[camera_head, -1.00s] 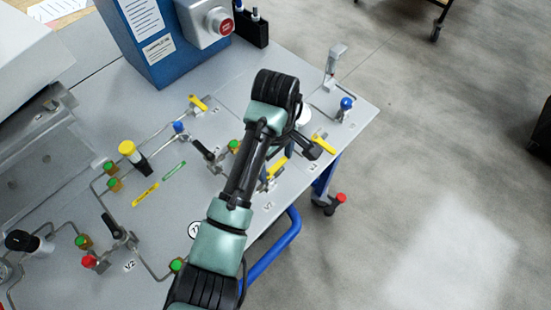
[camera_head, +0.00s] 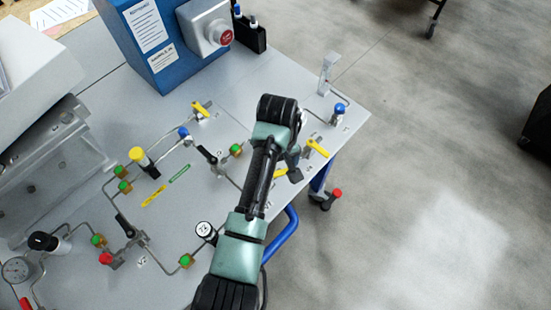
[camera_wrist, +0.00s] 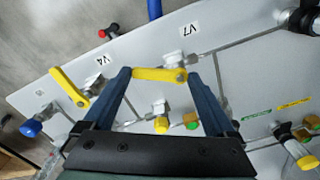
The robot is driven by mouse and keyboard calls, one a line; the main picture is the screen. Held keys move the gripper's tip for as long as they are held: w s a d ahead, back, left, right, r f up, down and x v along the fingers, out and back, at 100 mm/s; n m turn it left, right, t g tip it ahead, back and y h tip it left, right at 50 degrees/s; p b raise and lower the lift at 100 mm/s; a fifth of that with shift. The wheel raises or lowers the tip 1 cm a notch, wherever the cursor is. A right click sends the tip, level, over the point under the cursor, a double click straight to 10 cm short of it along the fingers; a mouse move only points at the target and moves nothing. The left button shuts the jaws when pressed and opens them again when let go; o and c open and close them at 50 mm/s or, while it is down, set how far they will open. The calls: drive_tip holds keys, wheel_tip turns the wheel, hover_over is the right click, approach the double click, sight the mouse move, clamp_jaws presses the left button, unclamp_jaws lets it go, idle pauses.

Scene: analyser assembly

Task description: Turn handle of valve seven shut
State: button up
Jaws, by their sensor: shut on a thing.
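Valve seven's yellow handle (camera_wrist: 160,74) is in the wrist view beside the label V7 (camera_wrist: 188,28). It lies lengthwise across the gap between my two fingers. My gripper (camera_wrist: 158,75) is shut on the handle, one finger at each end. The silver valve body (camera_wrist: 174,60) shows at the handle's right end. In the head view my arm hides most of this valve; only a bit of yellow (camera_head: 281,172) shows beside the gripper.
Valve four's yellow handle (camera_wrist: 68,87) stands just left of my left finger, by label V4. A blue knob (camera_wrist: 31,128) is farther left. Thin pipes and several coloured fittings (camera_head: 236,150) cover the panel. A blue box (camera_head: 160,40) stands at the back.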

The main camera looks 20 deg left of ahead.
drive_tip(key=m+p, duration=0.1)
drive_tip(key=m, duration=0.1)
drive_tip(key=s+m+p, duration=0.1)
drive_tip(key=m+p, duration=0.2)
drive_tip(key=m, duration=0.1)
drive_tip(key=shift+s+d+r+p, duration=0.15)
drive_tip(key=shift+d+r+p, duration=0.05)
drive_tip(key=shift+d+p, duration=0.15)
drive_tip(key=m+p, duration=0.1)
drive_tip(key=m, duration=0.1)
drive_tip(key=s+m+p, duration=0.1)
drive_tip(key=m, duration=0.1)
drive_tip(key=shift+f, duration=0.1)
drive_tip(key=shift+s+a+m+p, duration=0.1)
drive_tip(key=shift+m+p, duration=0.35)
drive_tip(key=shift+m, duration=0.75)
drive_tip(key=o, duration=1)
drive_tip(key=shift+o, duration=0.2)
wheel_tip(320, 180, up, 13)
drive_tip(key=shift+b, duration=0.35)
